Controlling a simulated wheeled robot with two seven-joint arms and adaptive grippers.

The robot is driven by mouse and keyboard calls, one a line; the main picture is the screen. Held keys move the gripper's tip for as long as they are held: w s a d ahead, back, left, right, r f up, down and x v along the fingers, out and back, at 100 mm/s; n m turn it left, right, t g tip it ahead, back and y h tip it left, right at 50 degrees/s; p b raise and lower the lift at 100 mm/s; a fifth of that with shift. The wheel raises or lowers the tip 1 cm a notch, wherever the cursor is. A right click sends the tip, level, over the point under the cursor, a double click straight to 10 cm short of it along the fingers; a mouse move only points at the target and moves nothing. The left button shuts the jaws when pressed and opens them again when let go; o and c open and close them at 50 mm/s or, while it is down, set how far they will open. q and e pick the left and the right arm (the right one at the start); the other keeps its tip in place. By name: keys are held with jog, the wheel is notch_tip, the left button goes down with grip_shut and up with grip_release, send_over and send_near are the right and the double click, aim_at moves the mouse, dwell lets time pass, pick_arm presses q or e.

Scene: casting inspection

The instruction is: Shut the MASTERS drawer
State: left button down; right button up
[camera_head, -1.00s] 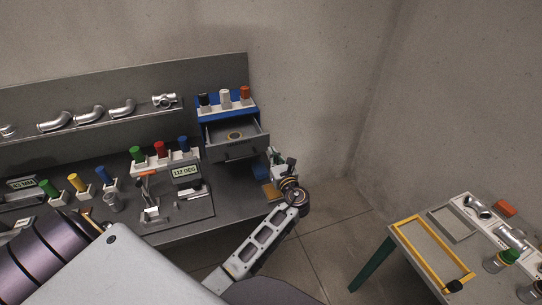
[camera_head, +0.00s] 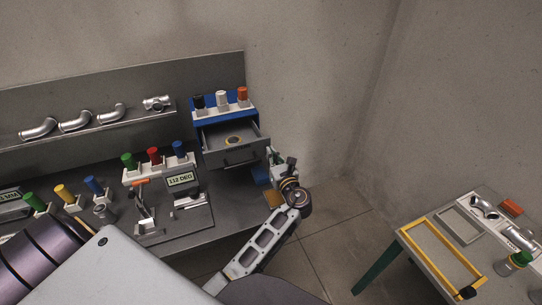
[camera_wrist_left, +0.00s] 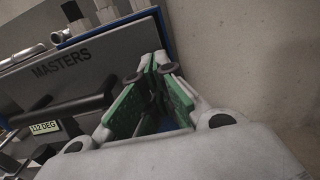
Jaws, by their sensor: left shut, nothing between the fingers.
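The MASTERS drawer (camera_head: 231,157) stands pulled out of the blue cabinet (camera_head: 224,116) at the back right of the bench. A pale ring (camera_head: 233,140) lies inside it. In the left wrist view, the grey drawer front (camera_wrist_left: 92,63) with its MASTERS label and dark bar handle (camera_wrist_left: 62,112) fills the left side. My left gripper (camera_head: 272,153) is at the right end of the drawer front. Its green-padded fingers (camera_wrist_left: 156,66) are shut with nothing between them, beside the front's right edge. I cannot tell whether they touch it. My right gripper is out of view.
Black, white and orange-topped pieces (camera_head: 221,100) stand on the cabinet. A fixture with a 112 DEG display (camera_head: 181,179) stands on the bench to the left. The wall is close behind the cabinet. A second table with a yellow frame (camera_head: 431,285) stands at the right.

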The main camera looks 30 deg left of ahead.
aim_at(258, 132)
pick_arm(q)
jog(key=p+x, duration=0.1)
jog(key=x, duration=1.2)
jog(key=shift+w+a+p, duration=0.25)
jog(key=shift+w+p, duration=0.05)
jog(key=shift+p, duration=0.05)
jog(key=shift+w+a, duration=0.2)
jog(key=shift+a, duration=0.05)
jog(key=shift+r, duration=0.15)
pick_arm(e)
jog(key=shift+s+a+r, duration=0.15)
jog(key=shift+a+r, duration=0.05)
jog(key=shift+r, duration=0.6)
pick_arm(q)
jog(key=shift+a, duration=0.1)
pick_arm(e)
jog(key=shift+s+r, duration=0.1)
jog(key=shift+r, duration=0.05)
